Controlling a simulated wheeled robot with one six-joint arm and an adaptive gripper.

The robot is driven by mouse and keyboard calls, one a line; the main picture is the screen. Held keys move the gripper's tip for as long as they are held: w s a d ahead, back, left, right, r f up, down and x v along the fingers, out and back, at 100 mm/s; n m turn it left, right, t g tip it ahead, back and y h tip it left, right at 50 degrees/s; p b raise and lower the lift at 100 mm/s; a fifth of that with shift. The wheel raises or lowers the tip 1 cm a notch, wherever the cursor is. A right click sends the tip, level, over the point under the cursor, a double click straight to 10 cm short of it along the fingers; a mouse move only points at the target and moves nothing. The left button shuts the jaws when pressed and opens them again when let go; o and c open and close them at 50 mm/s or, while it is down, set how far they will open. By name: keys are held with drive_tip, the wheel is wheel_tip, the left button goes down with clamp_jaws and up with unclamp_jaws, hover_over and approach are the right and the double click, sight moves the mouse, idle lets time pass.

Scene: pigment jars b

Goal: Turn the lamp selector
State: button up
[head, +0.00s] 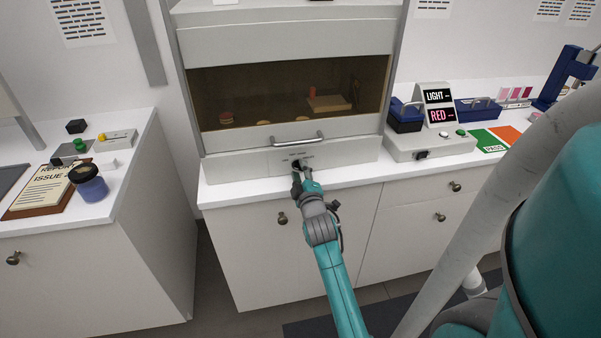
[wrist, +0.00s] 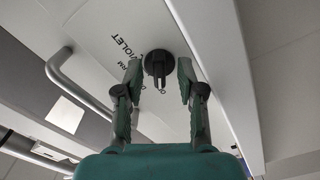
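The lamp selector is a dark round knob (wrist: 158,66) with a raised grip bar, set on the pale front panel below the cabinet's glass window. In the wrist view, printed labels sit around it; one reads "VIOLET" and others are partly hidden. My gripper (wrist: 158,85) is open, with its two fingers on either side of the knob's bar and gaps showing on both sides. In the head view my gripper (head: 299,172) is at the panel and hides most of the knob.
A bar handle (head: 299,139) crosses the cabinet front just above the panel. A box with "LIGHT" and "RED" displays (head: 438,107) stands on the counter to the right.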

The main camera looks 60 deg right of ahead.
clamp_jaws()
drive_tip(key=shift+m, duration=0.4)
drive_tip(key=m, duration=0.4)
drive_tip(key=shift+m, duration=0.3)
drive_tip(key=m, duration=0.5)
drive_tip(key=shift+w+f+m, duration=0.1)
drive_tip(key=shift+m, duration=0.2)
drive_tip(key=m, duration=1.2)
drive_tip(key=shift+w+a+m, duration=0.1)
drive_tip(key=shift+m, duration=0.3)
